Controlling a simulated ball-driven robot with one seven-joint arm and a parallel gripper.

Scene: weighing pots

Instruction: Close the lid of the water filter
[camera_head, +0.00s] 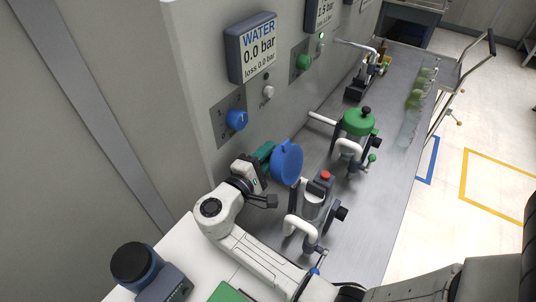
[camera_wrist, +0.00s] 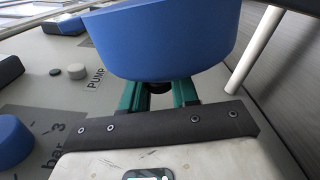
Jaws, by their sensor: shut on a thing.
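The blue lid (camera_head: 287,161) stands tilted up, its round face turned to the right, above and left of the metal water filter pot (camera_head: 314,208). It does not cover the pot. My gripper (camera_head: 268,156) has teal fingers and reaches the lid from the left. In the wrist view the fingers (camera_wrist: 160,95) are shut on the lid's edge or knob, and the blue lid (camera_wrist: 165,38) fills the top middle. The exact grip point is hidden behind the lid. Whether the lid is joined to the pot by its hinge cannot be told.
A second pot with a green lid (camera_head: 357,122) stands farther along the metal bench (camera_head: 385,160). White pipes and black handles surround both pots. The wall panel with a blue knob (camera_head: 236,120) and WATER display (camera_head: 251,47) is close to my gripper.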

